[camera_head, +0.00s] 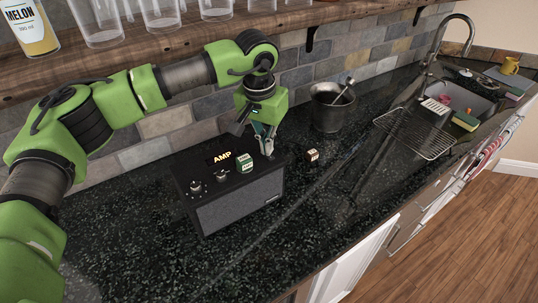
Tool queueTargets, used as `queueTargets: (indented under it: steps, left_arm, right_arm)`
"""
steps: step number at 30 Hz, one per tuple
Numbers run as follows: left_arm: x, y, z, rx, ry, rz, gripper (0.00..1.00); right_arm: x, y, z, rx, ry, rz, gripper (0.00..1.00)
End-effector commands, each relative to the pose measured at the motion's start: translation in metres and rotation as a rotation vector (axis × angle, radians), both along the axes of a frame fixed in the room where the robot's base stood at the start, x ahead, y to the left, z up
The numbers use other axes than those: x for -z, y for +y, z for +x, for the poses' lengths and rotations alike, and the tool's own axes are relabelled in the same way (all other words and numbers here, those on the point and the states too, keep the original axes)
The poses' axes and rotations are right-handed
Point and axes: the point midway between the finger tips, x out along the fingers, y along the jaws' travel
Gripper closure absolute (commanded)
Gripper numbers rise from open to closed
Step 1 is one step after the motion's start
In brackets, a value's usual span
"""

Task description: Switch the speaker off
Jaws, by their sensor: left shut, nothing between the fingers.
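The speaker (238,198) is a black box with a grey front grille, standing on the dark counter. Its top has a lit "AMP" display (221,157), several small knobs at the left, and a white and green block-like part (244,163) at the right that may be its switch. My left gripper (268,152) points down over the right rear of the speaker's top, just beside the white and green part. It is shut with nothing in it. Whether its fingertips touch the speaker I cannot tell. My right gripper is not in view.
A small wooden cube (312,156) lies right of the speaker. A dark metal pot (328,108) with a utensil stands behind it. A wire rack (415,132) and a sink are further right. A wooden shelf (140,47) with glasses overhangs the back. The front counter is clear.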

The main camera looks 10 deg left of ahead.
Motion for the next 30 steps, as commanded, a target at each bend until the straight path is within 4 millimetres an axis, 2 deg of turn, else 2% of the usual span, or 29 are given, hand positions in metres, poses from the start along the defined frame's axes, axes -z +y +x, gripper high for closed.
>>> queueTargets:
  steps: [1,8,30]
  left_arm:
    - [0.005,0.000,-0.002,0.001,0.008,0.002,1.00]
    - [-0.002,0.000,-0.002,0.001,0.009,0.004,1.00]
    - [-0.064,0.000,-0.001,0.001,0.005,0.001,1.00]
  right_arm:
    - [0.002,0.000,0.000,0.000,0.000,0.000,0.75]
    - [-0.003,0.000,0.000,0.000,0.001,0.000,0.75]
    - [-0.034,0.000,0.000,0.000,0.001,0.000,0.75]
